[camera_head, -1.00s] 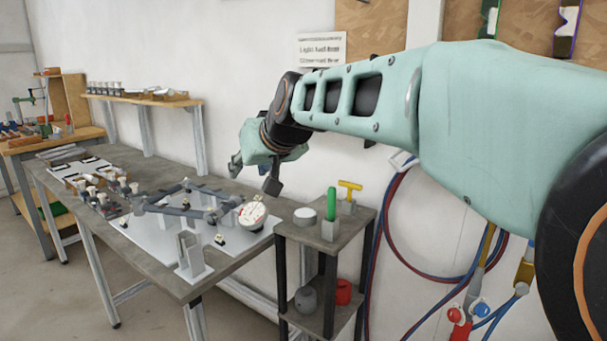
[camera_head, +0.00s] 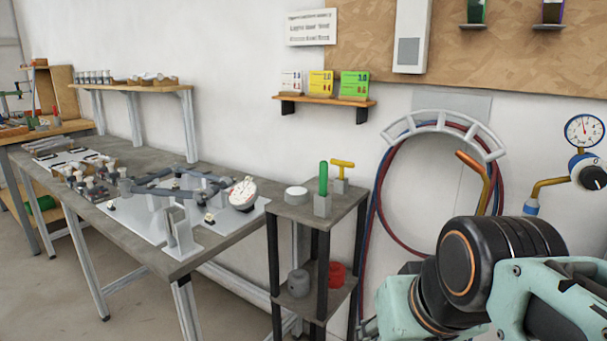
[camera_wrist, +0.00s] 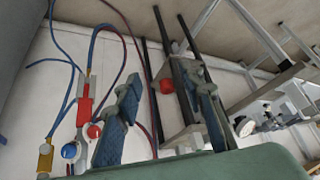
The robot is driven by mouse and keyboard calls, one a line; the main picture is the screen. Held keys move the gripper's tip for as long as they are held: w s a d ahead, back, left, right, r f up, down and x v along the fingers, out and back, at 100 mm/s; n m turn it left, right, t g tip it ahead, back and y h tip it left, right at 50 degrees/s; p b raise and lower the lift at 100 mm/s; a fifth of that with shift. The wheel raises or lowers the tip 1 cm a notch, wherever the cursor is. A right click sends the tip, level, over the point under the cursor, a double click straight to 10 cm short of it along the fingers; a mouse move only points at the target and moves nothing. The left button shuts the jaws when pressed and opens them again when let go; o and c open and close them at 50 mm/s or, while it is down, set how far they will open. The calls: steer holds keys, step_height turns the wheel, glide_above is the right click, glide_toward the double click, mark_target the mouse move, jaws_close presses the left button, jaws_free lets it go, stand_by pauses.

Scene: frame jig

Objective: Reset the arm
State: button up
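My arm is folded at the lower right of the head view, with its dark joint and mint-green links in front of the wall. My gripper (camera_wrist: 160,72) shows in the wrist view with its two blue-grey fingers spread apart and nothing held between them. In the head view the gripper is mostly hidden below my arm at the bottom edge. The frame jig (camera_head: 180,190) lies on the workbench (camera_head: 150,250) at the left, with a round dial gauge (camera_head: 242,194) at its right end. My gripper is well apart from the jig.
A small two-shelf stand (camera_head: 335,207) holds a green-handled tool (camera_head: 323,178), a yellow T-handle (camera_head: 342,164) and a red part (camera_head: 337,273). Hoses (camera_head: 376,215) hang on the wall near my arm. A pressure gauge (camera_head: 584,131) is at the right. The floor at lower left is clear.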

step_height(320, 180, down, 3)
steer(key=s+d, duration=0.2)
steer(key=s, duration=0.1)
step_height(320, 180, up, 32)
steer(key=p, duration=3.2)
steer(key=shift+a+r+m+g+h, duration=0.15)
steer(key=shift+m+g+h, duration=0.15)
steer(key=shift+h, duration=0.1)
steer(key=shift+r, duration=0.15)
steer(key=shift+c, duration=1)
